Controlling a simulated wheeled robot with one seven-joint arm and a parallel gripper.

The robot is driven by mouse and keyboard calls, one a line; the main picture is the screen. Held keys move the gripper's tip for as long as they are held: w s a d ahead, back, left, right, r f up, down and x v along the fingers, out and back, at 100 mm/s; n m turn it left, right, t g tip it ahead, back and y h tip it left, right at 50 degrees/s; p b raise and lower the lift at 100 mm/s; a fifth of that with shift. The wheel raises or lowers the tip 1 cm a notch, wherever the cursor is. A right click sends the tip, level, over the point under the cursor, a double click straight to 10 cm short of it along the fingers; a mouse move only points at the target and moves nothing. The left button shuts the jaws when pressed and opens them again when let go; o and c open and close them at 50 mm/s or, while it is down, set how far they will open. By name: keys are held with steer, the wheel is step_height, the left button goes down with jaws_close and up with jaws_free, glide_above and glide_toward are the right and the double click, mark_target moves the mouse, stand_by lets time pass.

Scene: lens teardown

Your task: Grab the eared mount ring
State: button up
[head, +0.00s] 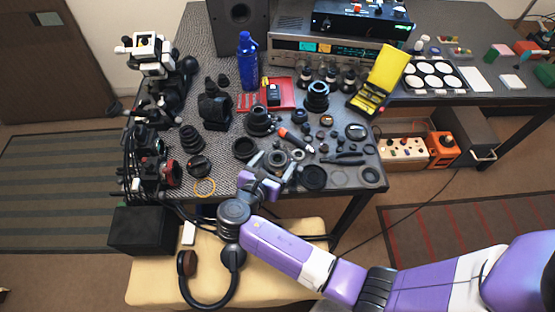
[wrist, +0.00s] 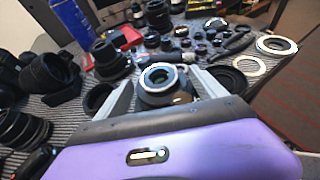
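My gripper (head: 272,166) is open over the front edge of the table, and its two fingers also show in the wrist view (wrist: 160,76). Between the fingers lies a round dark part with a bright silver ring (wrist: 146,80) on top; in the head view the ring (head: 277,152) shows just beyond the fingertips. A gap shows on both sides, so the fingers do not appear to touch it. I cannot make out ears on this ring. Other flat rings lie to the right: a pale wide one (wrist: 261,45) and a thinner grey one (wrist: 234,64).
A black round part (head: 313,178) lies close right of the fingers and a black ring (head: 245,149) close left. Black pliers (head: 343,159) and a screwdriver (head: 296,140) lie behind. Lens barrels and a blue bottle (head: 247,62) stand farther back. A cushioned stool (head: 275,268) is below the arm.

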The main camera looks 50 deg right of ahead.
steer(key=c, duration=1)
steer(key=shift+o, duration=0.2)
